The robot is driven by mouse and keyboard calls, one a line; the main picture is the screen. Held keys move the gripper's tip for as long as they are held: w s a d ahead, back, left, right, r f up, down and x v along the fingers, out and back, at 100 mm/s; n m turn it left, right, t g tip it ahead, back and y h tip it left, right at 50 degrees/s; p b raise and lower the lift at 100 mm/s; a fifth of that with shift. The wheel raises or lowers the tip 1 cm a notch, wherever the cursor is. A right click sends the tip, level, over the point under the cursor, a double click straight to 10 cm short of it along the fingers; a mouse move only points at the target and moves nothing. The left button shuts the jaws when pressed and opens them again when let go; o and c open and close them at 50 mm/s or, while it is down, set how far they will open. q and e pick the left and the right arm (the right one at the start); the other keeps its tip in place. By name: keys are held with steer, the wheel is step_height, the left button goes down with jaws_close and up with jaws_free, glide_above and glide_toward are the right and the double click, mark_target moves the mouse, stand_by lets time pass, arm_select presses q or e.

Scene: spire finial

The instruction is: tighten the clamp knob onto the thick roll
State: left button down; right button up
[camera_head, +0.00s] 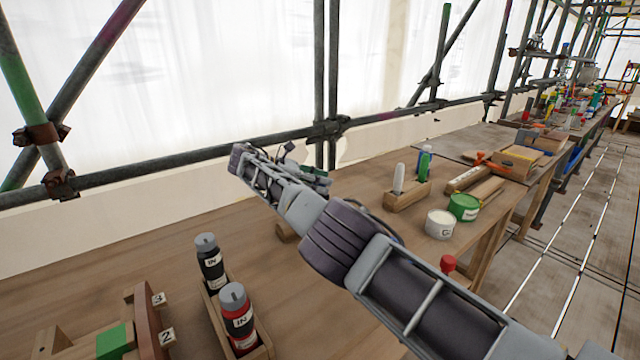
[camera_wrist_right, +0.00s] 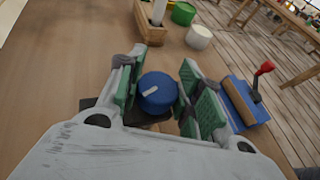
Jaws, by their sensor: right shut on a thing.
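A round blue knob (camera_wrist_right: 160,97) with a white mark on top sits over a dark base in the right wrist view. The green pads of my right gripper (camera_wrist_right: 157,75) are on either side of it, shut on it. In the head view my right gripper (camera_head: 308,173) is partly hidden by its own arm, and the knob cannot be seen there. I cannot make out a thick roll for certain; the part under the knob is mostly hidden by the gripper. My left gripper is not in view.
A blue fixture (camera_wrist_right: 239,101) with a wooden block and red-topped lever (camera_wrist_right: 264,69) stands right of the gripper. Beyond are a wooden holder (camera_head: 407,196), a white tin (camera_head: 440,224) and a green tin (camera_head: 464,207). IN-labelled bottles (camera_head: 237,318) stand at front left. Scaffold poles run behind the bench.

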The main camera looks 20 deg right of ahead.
steer(key=shift+a, duration=0.1)
steer(key=o, duration=1)
steer(key=shift+a+f, duration=0.1)
steer(key=shift+o, duration=0.2)
steer(key=shift+r, duration=0.2)
